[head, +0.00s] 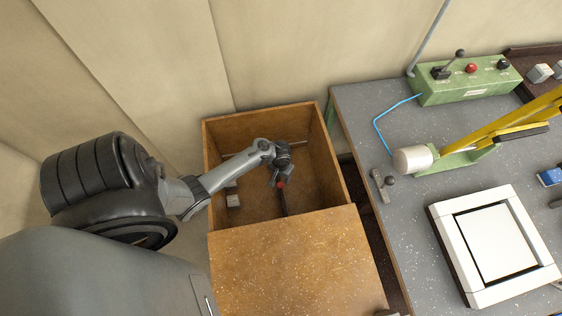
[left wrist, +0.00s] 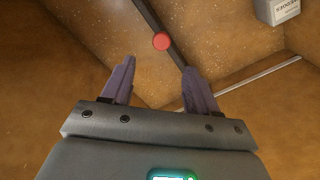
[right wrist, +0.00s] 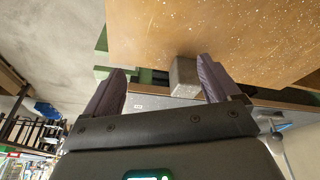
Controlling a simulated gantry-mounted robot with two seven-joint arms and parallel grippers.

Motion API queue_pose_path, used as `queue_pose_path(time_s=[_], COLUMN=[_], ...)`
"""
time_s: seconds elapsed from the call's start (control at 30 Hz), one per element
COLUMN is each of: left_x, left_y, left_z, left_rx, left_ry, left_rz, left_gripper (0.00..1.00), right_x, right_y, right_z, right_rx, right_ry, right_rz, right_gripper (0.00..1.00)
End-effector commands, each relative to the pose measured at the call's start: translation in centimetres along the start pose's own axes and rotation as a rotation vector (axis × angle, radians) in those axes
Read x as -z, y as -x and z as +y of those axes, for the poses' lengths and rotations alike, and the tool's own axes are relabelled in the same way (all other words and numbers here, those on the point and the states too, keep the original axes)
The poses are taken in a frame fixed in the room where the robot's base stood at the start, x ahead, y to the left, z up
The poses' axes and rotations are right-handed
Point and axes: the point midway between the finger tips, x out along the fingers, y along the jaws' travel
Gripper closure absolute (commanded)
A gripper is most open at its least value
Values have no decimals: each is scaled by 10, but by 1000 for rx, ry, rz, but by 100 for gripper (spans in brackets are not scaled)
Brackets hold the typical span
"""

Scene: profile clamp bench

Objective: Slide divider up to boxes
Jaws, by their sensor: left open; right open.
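The divider (head: 284,203) is a dark narrow bar with a red knob inside the open wooden bin; the bar also crosses the left wrist view (left wrist: 174,52). Its red knob (left wrist: 161,41) lies just beyond my left fingertips, roughly between them. My left gripper (left wrist: 159,68) is open and empty inside the bin; in the head view it (head: 278,179) partly hides the divider. Small grey boxes (head: 232,197) lie left of the divider; one box (left wrist: 282,9) with a label shows in the left wrist view. My right gripper (right wrist: 162,68) is open below a wooden panel.
Wooden bin walls (head: 336,165) surround my left gripper, and a wooden cover (head: 290,260) closes the near part. A thin light rail (left wrist: 262,75) runs across the bin. A grey block (right wrist: 184,76) shows between my right fingers. A clamp bench (head: 400,240) stands right.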

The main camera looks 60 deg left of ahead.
Motion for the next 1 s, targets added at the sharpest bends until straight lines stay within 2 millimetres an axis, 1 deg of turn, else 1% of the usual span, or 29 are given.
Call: queue_pose_path(time_s=[0.17,0.4,0.6,0.8,1.0], left_x=[1,1,1,1,1], left_y=[-22,-62,-89,-102,-103], left_z=[0,0,-1,0,-1], left_rx=[1,1,2,2,2], left_ry=[-1,0,0,-1,-1], left_rz=[1,1,1,2,2], left_gripper=[41,41,41,41,41], right_x=[-4,-10,-15,-17,-17], right_y=[-11,-31,-44,-50,-50], right_z=[-1,-3,-6,-6,-6], right_rx=[1,6,10,12,12], right_ry=[0,-5,-9,-11,-10], right_rz=[2,1,-2,-3,-3], right_gripper=[10,10,10,10,10])
